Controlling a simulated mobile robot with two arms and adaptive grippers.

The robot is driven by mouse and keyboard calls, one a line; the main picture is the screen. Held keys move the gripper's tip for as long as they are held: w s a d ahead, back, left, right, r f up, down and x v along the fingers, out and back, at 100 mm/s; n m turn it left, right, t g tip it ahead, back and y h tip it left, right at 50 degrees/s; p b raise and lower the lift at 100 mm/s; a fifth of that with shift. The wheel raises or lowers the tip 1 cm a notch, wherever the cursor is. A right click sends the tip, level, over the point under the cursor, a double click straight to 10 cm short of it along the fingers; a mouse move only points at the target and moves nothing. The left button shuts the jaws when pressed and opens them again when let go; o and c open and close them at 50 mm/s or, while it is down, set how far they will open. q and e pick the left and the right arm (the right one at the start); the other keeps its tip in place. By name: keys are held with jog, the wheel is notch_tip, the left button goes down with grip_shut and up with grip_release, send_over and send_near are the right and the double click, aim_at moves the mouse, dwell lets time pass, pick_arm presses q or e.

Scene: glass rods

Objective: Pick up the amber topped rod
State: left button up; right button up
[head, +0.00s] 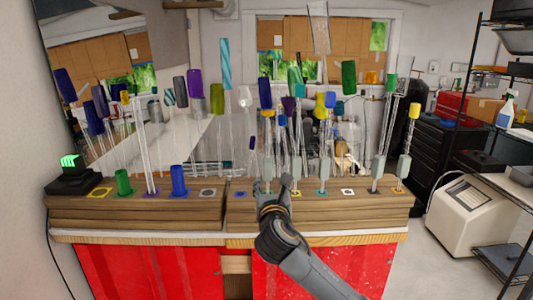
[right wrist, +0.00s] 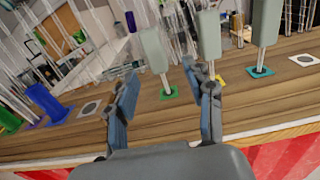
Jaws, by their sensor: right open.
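Several glass rods with coloured tops stand along the wooden bench. I cannot tell which is the amber topped rod. My right gripper (head: 276,187) is open and empty at the bench's front, low before the middle rods. In the right wrist view its fingers (right wrist: 162,80) are apart, with a grey-sleeved rod (right wrist: 155,50) beyond them on a green square. My left gripper is not in view.
Blue (head: 179,181) and green (head: 124,183) holders stand at the left, near a black box with a green display (head: 69,174). More sleeved rods (right wrist: 265,23) stand close beside the right gripper. Several marked spots, such as the white square (head: 348,192), are empty.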

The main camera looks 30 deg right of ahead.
aim_at(268, 171)
jog(key=x, duration=0.3)
jog(key=shift+w, duration=0.15)
jog(key=shift+w+d+r+p, duration=0.15)
jog(key=shift+w+r+p, duration=0.05)
jog(key=shift+w+p, duration=0.2)
jog(key=shift+a+p+x, duration=0.1)
jog(key=shift+p+x, duration=0.35)
jog(key=shift+x, duration=0.7)
jog(key=shift+a+p+x, duration=0.15)
jog(key=shift+p+x, duration=0.25)
jog(key=shift+x, duration=0.75)
jog(key=shift+w, duration=0.1)
grip_shut()
